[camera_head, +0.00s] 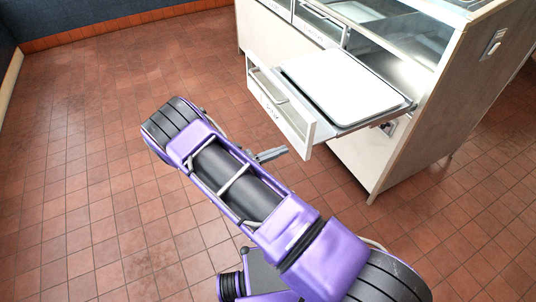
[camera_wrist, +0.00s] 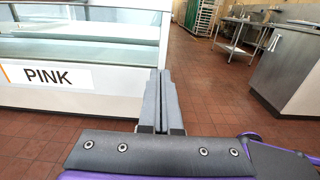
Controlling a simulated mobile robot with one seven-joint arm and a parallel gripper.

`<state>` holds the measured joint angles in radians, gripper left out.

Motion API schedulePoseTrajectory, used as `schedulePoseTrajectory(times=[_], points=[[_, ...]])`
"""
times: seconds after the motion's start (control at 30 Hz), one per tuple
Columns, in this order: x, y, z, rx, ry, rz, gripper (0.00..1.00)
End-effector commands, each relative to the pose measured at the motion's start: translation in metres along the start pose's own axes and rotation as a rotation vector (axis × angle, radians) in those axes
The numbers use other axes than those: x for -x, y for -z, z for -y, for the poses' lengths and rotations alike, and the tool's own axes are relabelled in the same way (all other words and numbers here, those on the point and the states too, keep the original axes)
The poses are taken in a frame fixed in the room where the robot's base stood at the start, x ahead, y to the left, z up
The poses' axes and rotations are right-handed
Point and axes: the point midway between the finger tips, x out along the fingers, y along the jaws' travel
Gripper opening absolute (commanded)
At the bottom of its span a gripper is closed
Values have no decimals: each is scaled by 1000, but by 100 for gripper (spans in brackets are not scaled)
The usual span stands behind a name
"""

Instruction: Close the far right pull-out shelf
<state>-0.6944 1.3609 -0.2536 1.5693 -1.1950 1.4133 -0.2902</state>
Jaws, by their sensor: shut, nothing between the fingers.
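The pull-out shelf (camera_head: 296,123) stands out from the near right end of the cabinet in the head view. It has a pale front with a handle and a small label, and a white board (camera_head: 342,85) lies on top. My gripper (camera_head: 272,154) is in front of the shelf, just left of its front's lower corner in the picture. My arm hides part of the gripper, and I cannot tell whether it touches the front. In the wrist view the fingers (camera_wrist: 160,100) are together and hold nothing.
The cabinet (camera_head: 400,150) has further fronts to the left and a glass top. In the wrist view, a white glass-sided unit (camera_wrist: 110,95) bears a label reading PINK. A metal sink counter (camera_wrist: 238,45) and steel cabinet (camera_wrist: 290,70) stand right. Tiled floor is clear left.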

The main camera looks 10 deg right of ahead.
Motion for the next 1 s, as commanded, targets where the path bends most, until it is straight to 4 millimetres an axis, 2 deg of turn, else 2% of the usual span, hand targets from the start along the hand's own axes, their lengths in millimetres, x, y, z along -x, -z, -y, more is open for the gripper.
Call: schedulePoseTrajectory(times=[0.03,0.2,0.4,1.0], points=[[-13,-1,1,1,4,0,0],[-45,-1,1,0,3,0,0],[-67,0,1,-1,2,-1,0],[-72,0,0,-2,1,-1,0]])
